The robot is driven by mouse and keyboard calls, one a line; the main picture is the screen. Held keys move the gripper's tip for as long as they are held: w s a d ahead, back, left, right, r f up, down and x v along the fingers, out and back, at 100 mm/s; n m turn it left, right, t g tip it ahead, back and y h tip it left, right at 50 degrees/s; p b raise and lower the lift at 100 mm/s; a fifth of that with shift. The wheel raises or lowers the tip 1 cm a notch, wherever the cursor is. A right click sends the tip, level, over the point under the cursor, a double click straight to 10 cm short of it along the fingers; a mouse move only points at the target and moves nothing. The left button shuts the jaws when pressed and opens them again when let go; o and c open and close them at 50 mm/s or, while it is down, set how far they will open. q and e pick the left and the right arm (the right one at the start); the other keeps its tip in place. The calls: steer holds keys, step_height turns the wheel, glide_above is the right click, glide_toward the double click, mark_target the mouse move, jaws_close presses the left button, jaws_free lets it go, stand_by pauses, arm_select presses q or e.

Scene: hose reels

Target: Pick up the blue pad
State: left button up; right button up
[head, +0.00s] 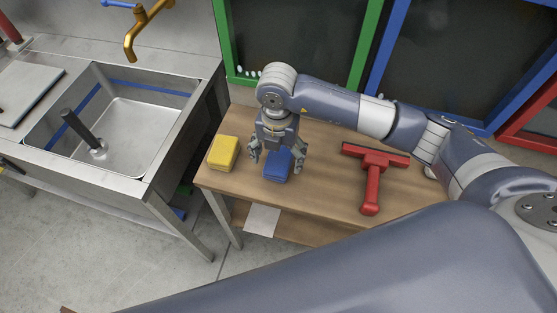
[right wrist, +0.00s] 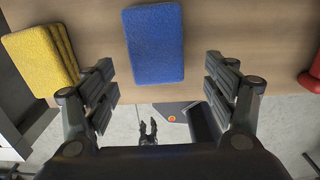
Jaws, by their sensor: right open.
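The blue pad (head: 277,166) lies flat on the wooden table near its front edge. My right gripper (head: 277,164) points down over the pad, open and empty, with one finger on each side of it in the head view. In the right wrist view the blue pad (right wrist: 154,43) lies beyond the open fingers (right wrist: 160,88) and is not between their tips. The gripper's palm hides part of the pad in the head view.
A yellow pad (head: 223,153) lies left of the blue pad. A red squeegee (head: 372,175) lies to the right on the wooden table (head: 325,190). A metal sink (head: 135,130) stands left of the table. Green, blue and red frames stand behind.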

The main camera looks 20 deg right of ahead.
mark_target(277, 163)
steer(key=f, duration=0.1)
steer(key=f+p, duration=0.1)
steer(key=f, duration=0.2)
steer(key=shift+w+f+p, duration=0.2)
steer(key=shift+w+p, duration=0.05)
steer(key=shift+p, duration=0.05)
steer(key=shift+f, duration=0.45)
steer(key=c, duration=1.2)
steer(key=shift+r, duration=0.1)
steer(key=shift+c, duration=0.2)
steer(key=shift+w+r, duration=0.1)
steer(key=shift+r, duration=0.4)
steer(key=shift+s+a+r+b, duration=0.1)
steer(key=shift+s+r+b, duration=0.1)
steer(key=shift+r+b, duration=0.85)
steer(key=s+a+r+b, duration=0.1)
steer(key=s+a+b, duration=0.1)
steer(key=s, duration=1.3)
steer(key=shift+s+a+r+b, duration=0.25)
steer(key=shift+a+r+b, duration=0.15)
steer(key=shift+a, duration=0.2)
